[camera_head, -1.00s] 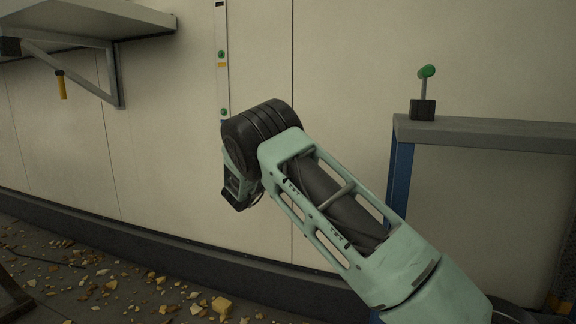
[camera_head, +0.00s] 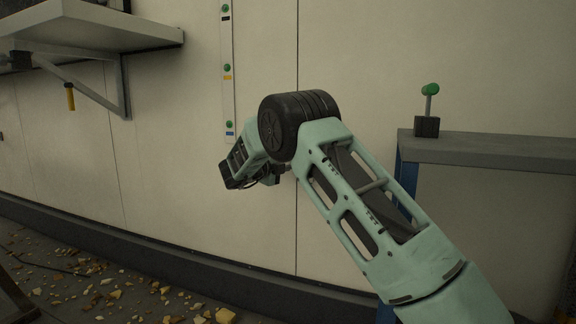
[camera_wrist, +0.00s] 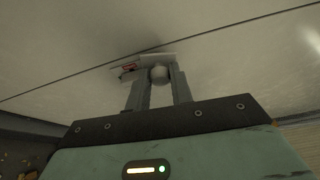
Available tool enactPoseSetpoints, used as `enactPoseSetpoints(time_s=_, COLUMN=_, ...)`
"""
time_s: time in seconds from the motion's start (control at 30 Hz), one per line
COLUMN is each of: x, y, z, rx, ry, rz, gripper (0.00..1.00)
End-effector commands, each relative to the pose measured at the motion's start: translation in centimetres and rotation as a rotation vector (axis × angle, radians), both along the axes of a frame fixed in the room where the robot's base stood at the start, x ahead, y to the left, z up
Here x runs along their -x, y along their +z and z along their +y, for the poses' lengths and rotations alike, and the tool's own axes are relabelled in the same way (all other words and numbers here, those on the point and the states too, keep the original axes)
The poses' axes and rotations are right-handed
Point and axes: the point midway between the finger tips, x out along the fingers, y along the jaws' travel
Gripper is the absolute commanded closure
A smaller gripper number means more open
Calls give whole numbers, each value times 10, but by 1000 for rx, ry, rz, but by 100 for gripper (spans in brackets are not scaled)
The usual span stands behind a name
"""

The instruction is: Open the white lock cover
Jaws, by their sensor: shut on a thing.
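In the wrist view, the white lock cover (camera_wrist: 152,58) appears as a small pale plate on the wall, with a rounded pale knob (camera_wrist: 159,73) in front of it. A small red mark shows at its left side. My gripper (camera_wrist: 160,82) has one finger on each side of the knob and is shut on it. The fingers hide part of the cover, so I cannot tell how far it is open. In the head view my forearm and wrist stand in front of the wall, and the cover is hidden.
A white strip (camera_head: 228,100) with green buttons runs down the wall. A shelf (camera_head: 100,24) on a bracket juts out at upper left. A grey-topped frame (camera_head: 490,151) with a green-knobbed lever (camera_head: 430,92) stands at right. Rubble (camera_head: 110,295) lies on the floor at lower left.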

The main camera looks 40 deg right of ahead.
Motion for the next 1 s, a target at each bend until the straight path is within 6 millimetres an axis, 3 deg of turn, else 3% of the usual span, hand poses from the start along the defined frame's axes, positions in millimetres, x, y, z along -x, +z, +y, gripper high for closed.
enactPoseSetpoints(time_s=0.63, x=1, y=3, z=1, rx=-25, ry=0, rz=-42, gripper=100)
enactPoseSetpoints(time_s=0.67, x=1, y=3, z=0, rx=-25, ry=0, rz=-42, gripper=69)
enactPoseSetpoints(time_s=0.7, x=1, y=3, z=0, rx=-25, ry=0, rz=-42, gripper=58)
enactPoseSetpoints(time_s=1.0, x=1, y=3, z=1, rx=-25, ry=0, rz=-41, gripper=56)
